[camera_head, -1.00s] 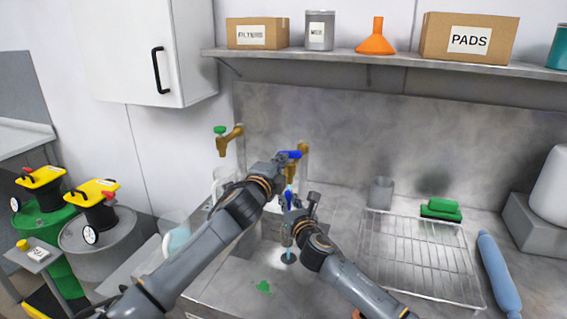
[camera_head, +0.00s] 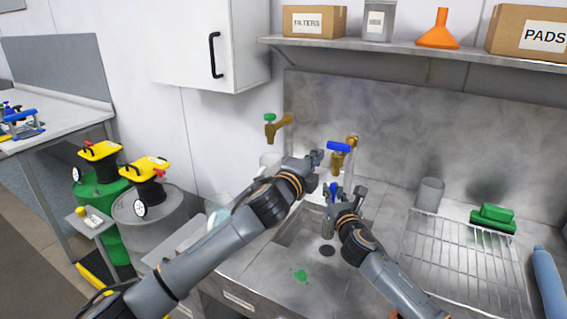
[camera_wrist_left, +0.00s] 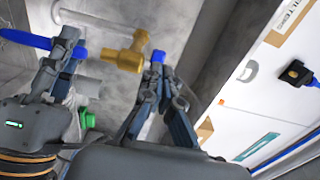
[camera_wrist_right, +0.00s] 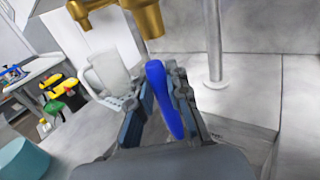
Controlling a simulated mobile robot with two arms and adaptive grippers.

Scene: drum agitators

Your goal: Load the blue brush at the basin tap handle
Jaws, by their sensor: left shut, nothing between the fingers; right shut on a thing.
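The basin tap (camera_head: 338,162) is brass with a blue handle (camera_head: 340,147). My left gripper (camera_head: 317,157) is shut and empty, just left of this tap. In the left wrist view the blue handle (camera_wrist_left: 157,56) shows beside its fingertips. My right gripper (camera_head: 336,194) is shut on the blue brush and holds it over the basin (camera_head: 290,236), below the tap. In the right wrist view the blue brush (camera_wrist_right: 165,98) stands between the fingers; its lower end is hidden there. A grey-green end (camera_head: 328,227) shows below the gripper in the head view. No water stream shows at the drain (camera_head: 327,250).
A second brass tap (camera_head: 275,129) with a green handle is at the left. A pale jug (camera_wrist_right: 108,75) stands behind the right gripper. A green patch (camera_head: 301,275) lies on the counter.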

